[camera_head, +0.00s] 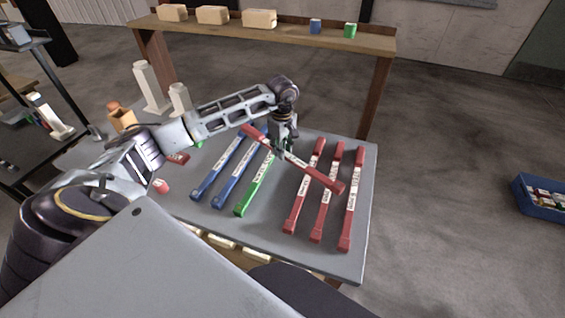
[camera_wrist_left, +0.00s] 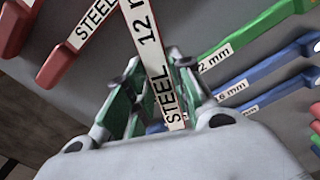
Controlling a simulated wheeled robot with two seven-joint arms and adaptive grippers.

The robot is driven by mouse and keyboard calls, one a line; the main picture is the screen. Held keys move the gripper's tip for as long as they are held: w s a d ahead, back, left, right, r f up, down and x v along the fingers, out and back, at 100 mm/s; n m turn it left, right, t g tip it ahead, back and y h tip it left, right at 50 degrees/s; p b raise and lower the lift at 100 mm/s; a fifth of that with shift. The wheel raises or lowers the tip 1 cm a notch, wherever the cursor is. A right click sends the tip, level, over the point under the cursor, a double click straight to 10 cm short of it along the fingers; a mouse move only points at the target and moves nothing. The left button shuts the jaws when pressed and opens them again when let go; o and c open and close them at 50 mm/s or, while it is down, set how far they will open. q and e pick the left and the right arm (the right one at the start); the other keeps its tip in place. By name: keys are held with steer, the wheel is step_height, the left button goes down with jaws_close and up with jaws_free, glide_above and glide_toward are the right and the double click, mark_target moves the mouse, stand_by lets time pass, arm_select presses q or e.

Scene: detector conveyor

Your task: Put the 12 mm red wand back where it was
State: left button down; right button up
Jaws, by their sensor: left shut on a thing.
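My left gripper (camera_head: 284,146) is shut on a red wand (camera_head: 308,169) and holds it above the grey table, slanting from upper left to lower right. In the left wrist view the gripper (camera_wrist_left: 155,95) grips the wand by its white label (camera_wrist_left: 148,45), which reads "STEEL" and "12"; the rest is cut off. Several other red wands (camera_head: 327,200) lie in a row on the right of the table. A green wand (camera_head: 256,187) and blue wands (camera_head: 232,177) lie left of the held one. My right gripper is not in view.
The grey table (camera_head: 362,170) has a bare strip between the green wand and the red ones. A wooden shelf (camera_head: 350,41) with blocks stands behind. White posts (camera_head: 151,85) stand at the table's back left. A blue bin (camera_head: 540,207) is on the floor at right.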

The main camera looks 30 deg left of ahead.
arm_select(q)
steer(key=shift+f, duration=1.3)
steer(key=shift+f+p, duration=0.5)
steer(key=shift+f, duration=1.35)
steer(key=shift+f+b, duration=0.35)
steer(key=c, duration=1.3)
jaws_free()
steer(key=shift+o, duration=0.2)
steer(key=shift+r, duration=0.2)
